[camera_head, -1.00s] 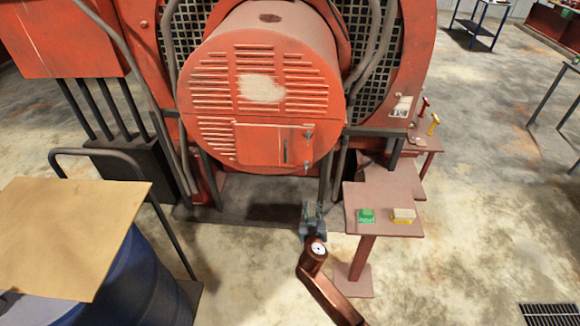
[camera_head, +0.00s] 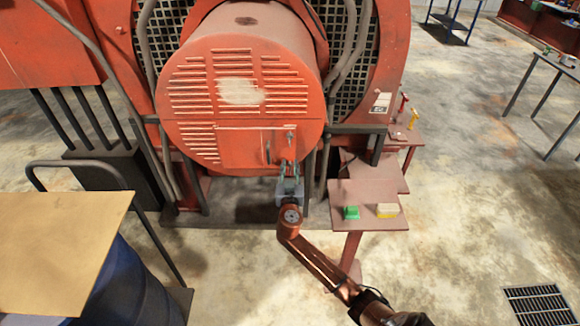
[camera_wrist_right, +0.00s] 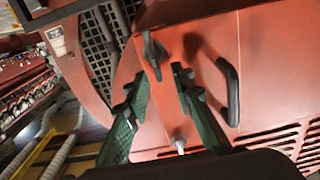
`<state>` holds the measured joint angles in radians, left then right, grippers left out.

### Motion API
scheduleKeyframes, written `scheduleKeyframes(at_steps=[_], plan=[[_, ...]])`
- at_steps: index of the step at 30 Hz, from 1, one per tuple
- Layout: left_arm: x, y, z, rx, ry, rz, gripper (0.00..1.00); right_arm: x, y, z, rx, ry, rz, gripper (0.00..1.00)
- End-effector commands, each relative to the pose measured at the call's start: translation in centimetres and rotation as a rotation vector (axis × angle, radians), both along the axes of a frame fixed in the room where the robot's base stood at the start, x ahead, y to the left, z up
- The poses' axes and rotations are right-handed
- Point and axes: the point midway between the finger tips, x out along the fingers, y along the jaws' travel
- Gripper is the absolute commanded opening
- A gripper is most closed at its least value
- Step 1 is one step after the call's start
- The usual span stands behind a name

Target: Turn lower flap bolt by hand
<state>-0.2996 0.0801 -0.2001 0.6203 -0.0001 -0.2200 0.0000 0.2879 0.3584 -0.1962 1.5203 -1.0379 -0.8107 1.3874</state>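The flap (camera_head: 250,148) is a red hatch low on the front of the round orange-red housing, with a dark handle (camera_wrist_right: 230,90) on it. The upper flap bolt (camera_head: 290,137) shows at its right side; it is the pale stud (camera_wrist_right: 180,143) in the right wrist view, which looks turned over. The lower flap bolt (camera_wrist_right: 153,50) is dark and wing-shaped; in the head view my gripper hides it. My right gripper (camera_head: 290,172) is at the flap's lower edge. In the wrist view its green fingers (camera_wrist_right: 157,85) are apart, with the lower bolt between or just beyond the tips; contact is unclear. My left gripper is out of view.
A reddish stand (camera_head: 362,190) with a green block (camera_head: 352,212) and a yellow-white block (camera_head: 387,210) stands right of my arm. A tan board (camera_head: 60,245) on a blue drum is at the left. Pipes and legs flank the housing.

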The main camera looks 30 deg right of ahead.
Motion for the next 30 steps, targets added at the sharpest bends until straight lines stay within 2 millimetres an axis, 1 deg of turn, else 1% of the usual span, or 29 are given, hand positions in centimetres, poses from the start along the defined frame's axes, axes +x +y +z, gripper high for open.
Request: scheduleKeyframes(at_steps=[7,17,30], plan=[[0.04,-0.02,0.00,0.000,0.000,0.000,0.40,0.09,-0.06,-0.09,0.000,0.001,0.000,0.22],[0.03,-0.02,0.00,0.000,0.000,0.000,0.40,0.07,-0.06,-0.09,0.000,0.001,0.000,0.00],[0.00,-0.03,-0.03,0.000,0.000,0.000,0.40,0.07,-0.02,-0.11,-0.005,0.005,0.000,0.00]])
